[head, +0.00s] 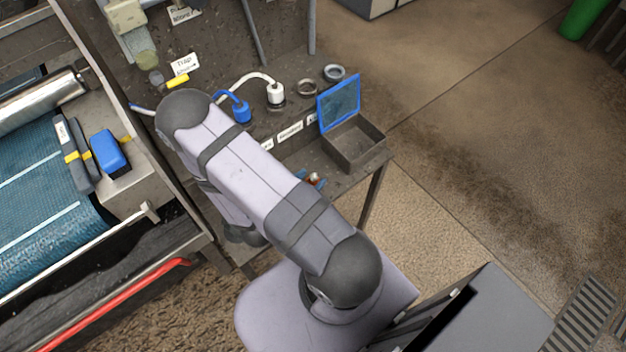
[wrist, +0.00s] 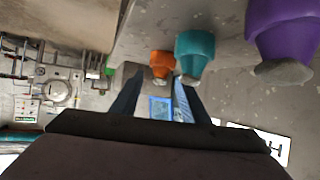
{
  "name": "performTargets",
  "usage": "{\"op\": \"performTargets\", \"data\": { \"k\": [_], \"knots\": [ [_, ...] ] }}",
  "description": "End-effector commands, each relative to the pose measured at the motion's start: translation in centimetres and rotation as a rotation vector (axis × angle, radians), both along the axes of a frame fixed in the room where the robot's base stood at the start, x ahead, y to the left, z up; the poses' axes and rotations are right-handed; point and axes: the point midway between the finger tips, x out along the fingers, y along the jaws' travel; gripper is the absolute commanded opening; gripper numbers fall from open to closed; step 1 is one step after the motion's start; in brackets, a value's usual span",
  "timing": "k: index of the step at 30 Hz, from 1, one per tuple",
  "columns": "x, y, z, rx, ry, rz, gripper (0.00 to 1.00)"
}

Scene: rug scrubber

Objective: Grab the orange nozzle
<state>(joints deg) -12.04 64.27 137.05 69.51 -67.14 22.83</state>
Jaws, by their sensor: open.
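The orange nozzle (wrist: 162,60) is in the wrist view, at the upper middle, a short round piece on a pale grey surface. My gripper (wrist: 158,76) is open, its two dark fingers pointing toward the nozzle. The nozzle appears between the fingertips in the picture; I cannot tell whether it is between them in depth. A teal nozzle (wrist: 194,52) stands close on its right, and a larger purple nozzle (wrist: 282,30) is farther right.
In the head view, the bench holds an open grey box (head: 354,145) with a blue lid (head: 339,101), a blue plug (head: 242,113), a white plug (head: 276,95) and two rings. A blue conveyor belt (head: 35,205) lies left.

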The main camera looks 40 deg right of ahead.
Motion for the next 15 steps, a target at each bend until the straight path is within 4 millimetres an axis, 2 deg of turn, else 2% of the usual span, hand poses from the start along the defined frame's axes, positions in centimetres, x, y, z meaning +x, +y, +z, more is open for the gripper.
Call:
{"op": "performTargets", "data": {
  "k": [6, 15],
  "knots": [
    [0.6, -1.7, -0.9, 0.000, 0.001, -0.003, 0.41],
    [0.9, -2.0, -1.2, 0.000, 0.000, 0.001, 0.41]
  ]
}}
